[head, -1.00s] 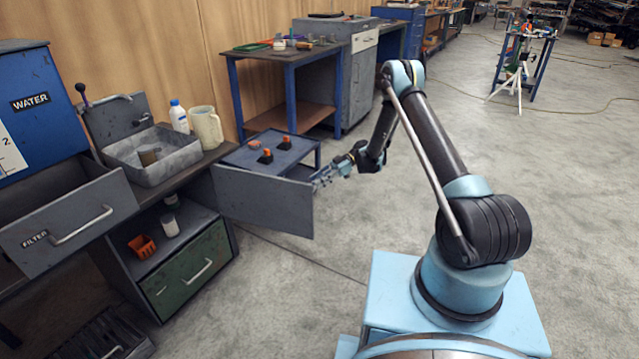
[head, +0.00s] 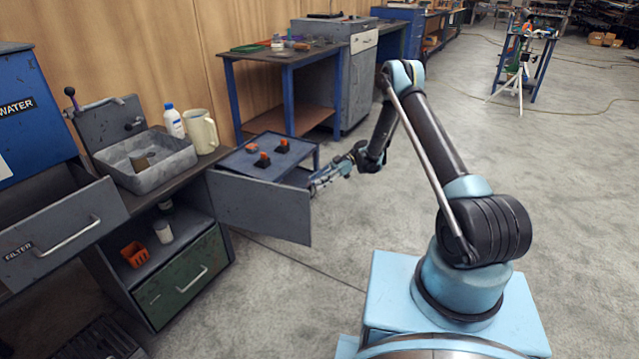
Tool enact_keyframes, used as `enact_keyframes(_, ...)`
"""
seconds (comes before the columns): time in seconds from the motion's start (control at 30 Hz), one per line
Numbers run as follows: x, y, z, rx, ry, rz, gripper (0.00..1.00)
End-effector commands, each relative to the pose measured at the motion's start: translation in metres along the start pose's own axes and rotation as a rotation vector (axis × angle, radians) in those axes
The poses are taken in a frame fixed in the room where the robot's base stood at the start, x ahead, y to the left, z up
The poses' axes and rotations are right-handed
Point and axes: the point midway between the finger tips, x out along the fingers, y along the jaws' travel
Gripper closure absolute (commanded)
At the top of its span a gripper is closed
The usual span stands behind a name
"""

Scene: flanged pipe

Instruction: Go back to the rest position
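No held object is visible.
A low table (head: 308,158) with orange-topped items stands behind the panel. Left is a workbench with a sink (head: 147,160), a white bottle (head: 173,121), a jug (head: 201,130) and an open FILTER drawer (head: 60,232). Open floor (head: 420,180) lies behind and right of my arm.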

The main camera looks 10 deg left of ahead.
Motion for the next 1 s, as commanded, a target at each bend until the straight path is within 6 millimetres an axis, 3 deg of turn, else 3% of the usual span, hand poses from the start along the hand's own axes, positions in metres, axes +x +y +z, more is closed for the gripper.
enact_keyframes(0.27, -0.007, -0.001, -0.008, 0.02, -0.011, 0.009, 0.69)
enact_keyframes(0.67, -0.072, -0.019, -0.082, 0.239, -0.118, 0.115, 0.69)
enact_keyframes(1.0, -0.124, -0.058, -0.14, 0.442, -0.204, 0.227, 0.69)
